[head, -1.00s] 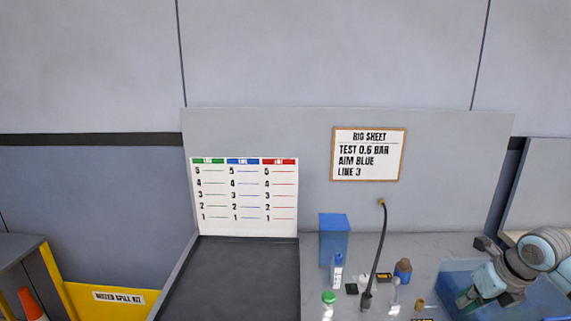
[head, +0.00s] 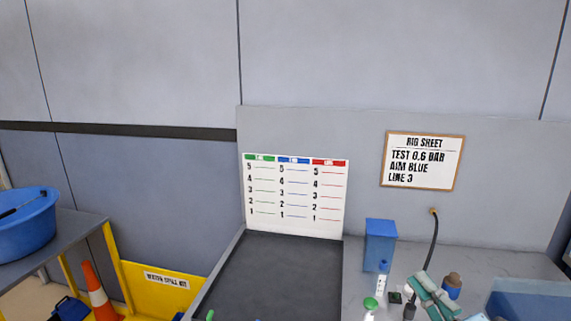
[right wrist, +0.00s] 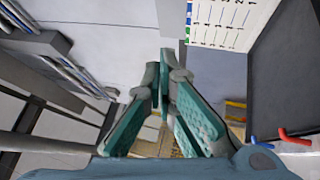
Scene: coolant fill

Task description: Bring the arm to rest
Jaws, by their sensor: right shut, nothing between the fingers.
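My right gripper (head: 430,291) is at the lower right of the head view, with its teal finger pads over the grey bench and in front of some small items. In the right wrist view its fingers (right wrist: 167,68) come together at the tips and hold nothing. Most of the right arm is outside the head view. My left gripper is in neither current view.
A blue box (head: 380,244) stands at the back. A blue bin (head: 530,303) is at right. The dark mat (head: 285,275) looks mostly clear.

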